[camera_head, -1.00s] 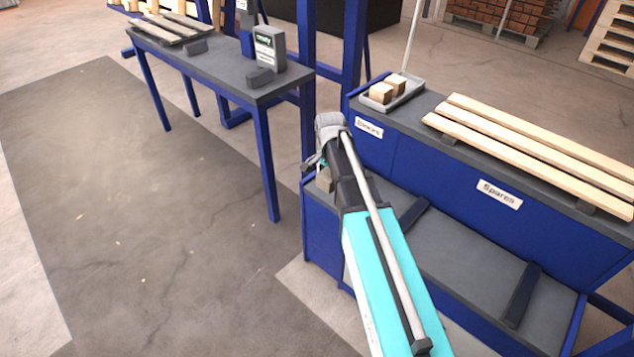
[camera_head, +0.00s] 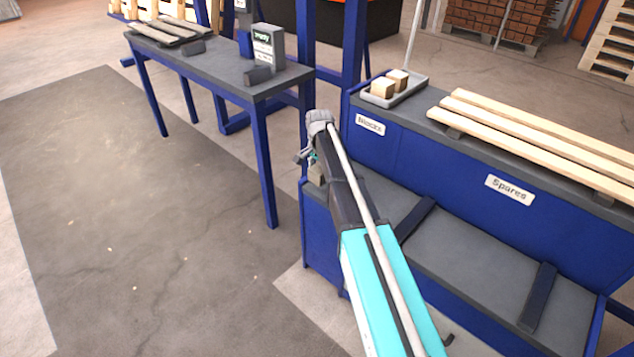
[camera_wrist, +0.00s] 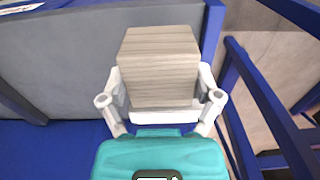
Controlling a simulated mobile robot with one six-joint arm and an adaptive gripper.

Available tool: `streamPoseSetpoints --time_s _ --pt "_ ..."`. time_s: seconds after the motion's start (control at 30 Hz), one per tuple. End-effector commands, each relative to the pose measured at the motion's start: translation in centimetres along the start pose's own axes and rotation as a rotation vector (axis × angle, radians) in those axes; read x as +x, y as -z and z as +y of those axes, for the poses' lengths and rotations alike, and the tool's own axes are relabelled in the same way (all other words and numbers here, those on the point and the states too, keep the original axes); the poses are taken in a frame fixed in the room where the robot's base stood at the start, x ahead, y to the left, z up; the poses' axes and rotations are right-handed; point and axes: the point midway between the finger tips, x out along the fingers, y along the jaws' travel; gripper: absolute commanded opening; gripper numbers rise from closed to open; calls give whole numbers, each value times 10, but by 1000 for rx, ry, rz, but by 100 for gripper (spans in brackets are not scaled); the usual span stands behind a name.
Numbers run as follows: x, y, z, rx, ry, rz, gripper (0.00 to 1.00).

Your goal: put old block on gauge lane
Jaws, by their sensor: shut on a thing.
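My gripper (camera_wrist: 161,100) is shut on a weathered, grey-brown wooden block (camera_wrist: 160,62), with one white finger on each side of it. In the wrist view the block hides part of the grey surface and blue frame behind it. In the head view my gripper (camera_head: 308,158) is at the left end of the blue workstation, and the block (camera_head: 316,176) is mostly hidden by my arm. No label marks a gauge lane, so I cannot tell which surface it is.
The workstation's lower grey shelf (camera_head: 470,262) has two dark crossbars. Its upper ledge holds a tray (camera_head: 417,82) with two pale blocks (camera_head: 383,88) and several pale planks (camera_head: 540,135). A blue-legged table (camera_head: 222,72) at the back left carries old slats (camera_head: 165,33) and a grey display box (camera_head: 268,47).

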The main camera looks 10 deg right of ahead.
Motion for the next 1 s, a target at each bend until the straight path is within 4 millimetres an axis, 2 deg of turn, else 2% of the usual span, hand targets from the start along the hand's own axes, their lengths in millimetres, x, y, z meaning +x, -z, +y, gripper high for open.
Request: streamPoseSetpoints --time_s 0.47,0.67,1.0 --pt "3 1 -3 -1 0 0 33" --pt "16 5 -10 -1 0 0 33" --pt "40 4 -9 -2 0 0 33"
